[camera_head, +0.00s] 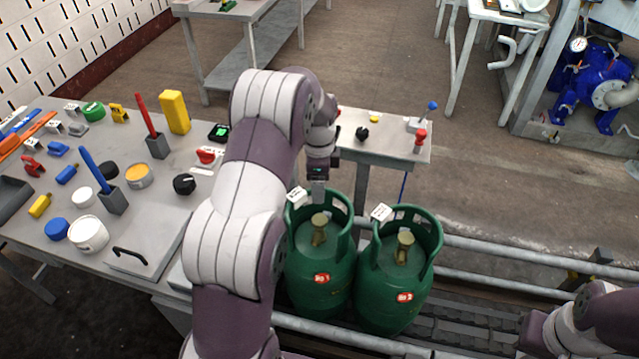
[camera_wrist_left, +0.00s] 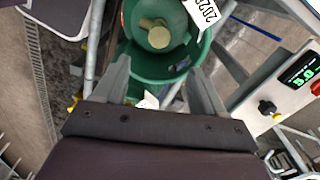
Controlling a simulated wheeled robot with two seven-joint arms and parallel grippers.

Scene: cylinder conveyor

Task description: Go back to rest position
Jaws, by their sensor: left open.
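My left arm reaches in from the bottom left, and its gripper (camera_head: 318,192) hangs over the rim of the left green cylinder (camera_head: 318,262). In the left wrist view the two fingers of this gripper (camera_wrist_left: 162,78) are spread apart. That view shows a green collar with a brass valve (camera_wrist_left: 154,34) and a white tag (camera_wrist_left: 203,12) beyond the fingers. The right green cylinder (camera_head: 392,290) stands upright beside the left one. My right arm (camera_head: 590,320) shows only in part at the bottom right; its gripper is out of view.
The cylinders stand on a roller conveyor (camera_head: 470,330) with metal rails (camera_head: 520,285). A grey table (camera_head: 140,205) with tools and caps lies left. A smaller table (camera_head: 385,145) stands behind the cylinders. A display box (camera_wrist_left: 290,90) is at right in the wrist view.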

